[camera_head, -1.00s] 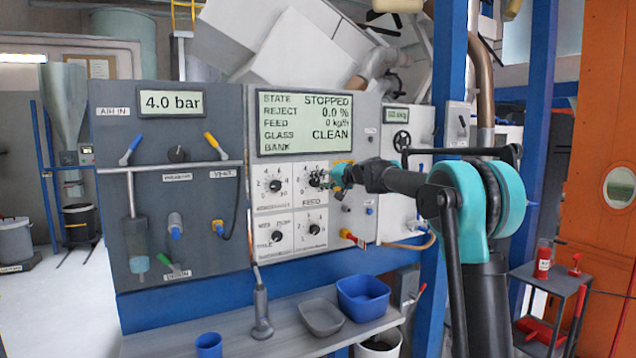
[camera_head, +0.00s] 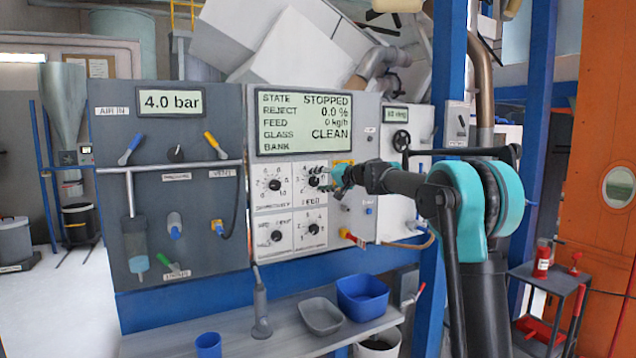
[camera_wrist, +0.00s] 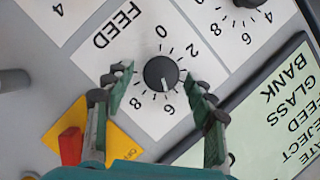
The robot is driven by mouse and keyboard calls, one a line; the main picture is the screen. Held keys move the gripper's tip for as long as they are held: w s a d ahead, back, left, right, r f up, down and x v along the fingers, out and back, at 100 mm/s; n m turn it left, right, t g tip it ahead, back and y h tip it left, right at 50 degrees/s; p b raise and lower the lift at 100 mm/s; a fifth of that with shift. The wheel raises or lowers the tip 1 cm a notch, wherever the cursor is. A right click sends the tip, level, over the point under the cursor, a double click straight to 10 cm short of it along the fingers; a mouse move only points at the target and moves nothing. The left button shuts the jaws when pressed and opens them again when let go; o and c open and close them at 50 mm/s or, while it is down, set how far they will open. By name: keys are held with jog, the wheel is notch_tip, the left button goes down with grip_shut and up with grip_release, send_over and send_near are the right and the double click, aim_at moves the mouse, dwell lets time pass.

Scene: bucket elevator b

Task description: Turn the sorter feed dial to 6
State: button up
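The feed dial (camera_head: 314,179) is a round black knob on a white plate, upper right of a group of dials on the grey panel. The wrist view shows the dial (camera_wrist: 161,73) upside down, with its "FEED" label and printed numbers around it. A pale pointer mark on the knob seems to face the 6 side. My gripper (camera_wrist: 160,88) is open, with one finger on each side of the dial and gaps between fingers and knob. In the head view my gripper (camera_head: 338,178) is just right of the dial and partly covers its plate.
A display (camera_head: 304,122) above the dials reads STOPPED and feed 0 kg/h. A red switch on a yellow plate (camera_wrist: 92,140) lies close to one finger. Another dial (camera_head: 314,229) sits below. A shelf with a blue bin (camera_head: 362,297) is underneath.

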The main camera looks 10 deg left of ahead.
jog(key=v, duration=1.2)
jog(key=shift+f, duration=0.1)
jog(key=s+d+f+g+h, duration=0.1)
jog(key=s+d+f+h, duration=0.3)
jog(key=s+f, duration=1.1)
jog(key=s+d+f+g+h, duration=0.2)
jog(key=s+d+f+h, duration=0.2)
jog(key=s+d+f, duration=0.7)
jog(key=s+d+f+g+h, duration=0.2)
jog(key=s+d+f, duration=0.6)
jog(key=s+f, duration=1.1)
jog(key=shift+f+n+h, duration=0.15)
jog(key=shift+n+h, duration=0.25)
jog(key=shift+h, duration=0.7)
